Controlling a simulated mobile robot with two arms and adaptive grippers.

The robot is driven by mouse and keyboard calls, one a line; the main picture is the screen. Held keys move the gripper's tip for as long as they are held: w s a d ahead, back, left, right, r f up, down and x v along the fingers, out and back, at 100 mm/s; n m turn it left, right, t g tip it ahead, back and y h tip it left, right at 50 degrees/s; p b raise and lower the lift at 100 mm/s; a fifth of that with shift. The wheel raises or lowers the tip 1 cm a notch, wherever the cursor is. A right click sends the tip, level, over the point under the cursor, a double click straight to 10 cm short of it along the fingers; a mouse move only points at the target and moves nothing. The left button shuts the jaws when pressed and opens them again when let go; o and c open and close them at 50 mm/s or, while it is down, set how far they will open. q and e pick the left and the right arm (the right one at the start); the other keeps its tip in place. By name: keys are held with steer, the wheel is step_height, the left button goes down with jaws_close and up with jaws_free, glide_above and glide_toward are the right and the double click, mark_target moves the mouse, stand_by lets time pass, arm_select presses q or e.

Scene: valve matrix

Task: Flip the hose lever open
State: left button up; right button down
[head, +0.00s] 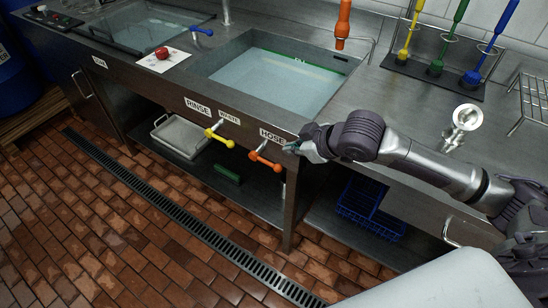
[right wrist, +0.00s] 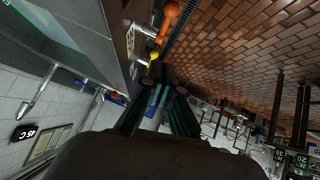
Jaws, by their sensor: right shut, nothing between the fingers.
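The orange hose lever (head: 265,158) sticks out from the sink's front panel, below the HOSE label (head: 271,136). It also shows in the right wrist view (right wrist: 169,17), near the top centre. My right gripper (head: 292,147) is shut and empty, just right of the orange lever in the head view. My left gripper is not in view.
A yellow lever (head: 220,138) is left of the orange one, under another label. The water-filled sink (head: 280,80) lies behind the panel. A blue lever (head: 201,31), a red button (head: 162,53) and upright coloured brushes (head: 437,67) stand on the counter. A blue crate (head: 365,208) sits below.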

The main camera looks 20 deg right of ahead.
steer(key=shift+s+a+r, duration=0.1)
steer(key=shift+a, duration=0.1)
glide_above(266, 161)
steer(key=s, duration=0.3)
step_height(266, 161, down, 7)
steer(key=f, duration=0.2)
steer(key=d, duration=0.1)
steer(key=shift+w+f, duration=0.25)
steer(key=shift+f, duration=0.15)
steer(key=shift+d+f, duration=0.1)
steer(key=shift+f, duration=0.5)
steer(key=shift+f, duration=0.1)
